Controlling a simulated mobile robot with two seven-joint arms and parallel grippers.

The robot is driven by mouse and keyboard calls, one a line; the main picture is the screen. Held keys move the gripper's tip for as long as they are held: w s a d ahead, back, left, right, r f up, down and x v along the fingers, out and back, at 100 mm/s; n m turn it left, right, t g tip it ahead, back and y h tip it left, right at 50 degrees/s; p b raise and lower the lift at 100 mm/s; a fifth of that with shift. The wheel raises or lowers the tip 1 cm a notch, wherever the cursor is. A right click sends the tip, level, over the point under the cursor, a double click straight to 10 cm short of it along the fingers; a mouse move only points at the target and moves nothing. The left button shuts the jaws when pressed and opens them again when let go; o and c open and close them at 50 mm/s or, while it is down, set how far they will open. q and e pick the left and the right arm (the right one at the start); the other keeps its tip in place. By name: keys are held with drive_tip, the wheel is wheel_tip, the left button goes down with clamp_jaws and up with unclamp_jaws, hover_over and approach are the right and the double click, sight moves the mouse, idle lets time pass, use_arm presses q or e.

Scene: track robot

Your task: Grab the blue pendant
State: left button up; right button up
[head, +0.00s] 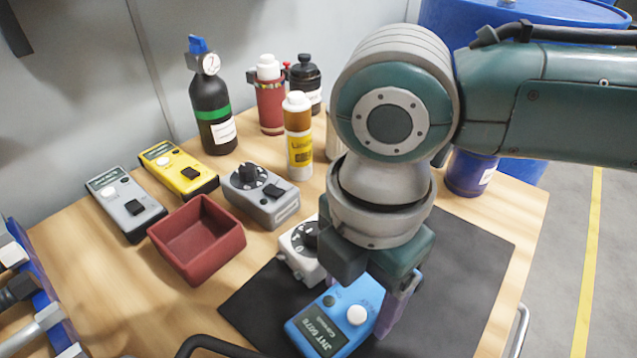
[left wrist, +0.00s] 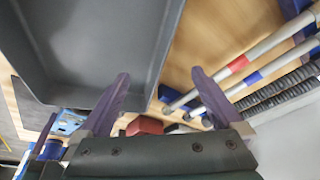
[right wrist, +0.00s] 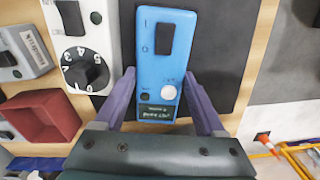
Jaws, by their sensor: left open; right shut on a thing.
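The blue pendant (head: 335,320), a flat box with a white knob and dark label, lies on the dark mat at the table's front in the head view. In the right wrist view the pendant (right wrist: 165,85) also shows a black rocker switch. My right gripper (right wrist: 159,73) is shut on it, one purple finger along each side. In the head view this gripper (head: 375,295) comes down from above and hides part of the pendant's far end. My left gripper (left wrist: 160,75) is open and empty in the left wrist view, away from the pendant.
A white dial box (head: 302,250) stands close beside the pendant. A grey dial box (head: 261,193), a red bin (head: 198,240), yellow (head: 178,170) and grey (head: 125,205) devices and several bottles stand left and behind. The dark mat (head: 465,260) is bare to the right. A grey tray (left wrist: 95,45) is near my left gripper.

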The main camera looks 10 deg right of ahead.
drive_tip(key=c, duration=0.3)
clamp_jaws()
drive_tip(key=shift+r, duration=0.1)
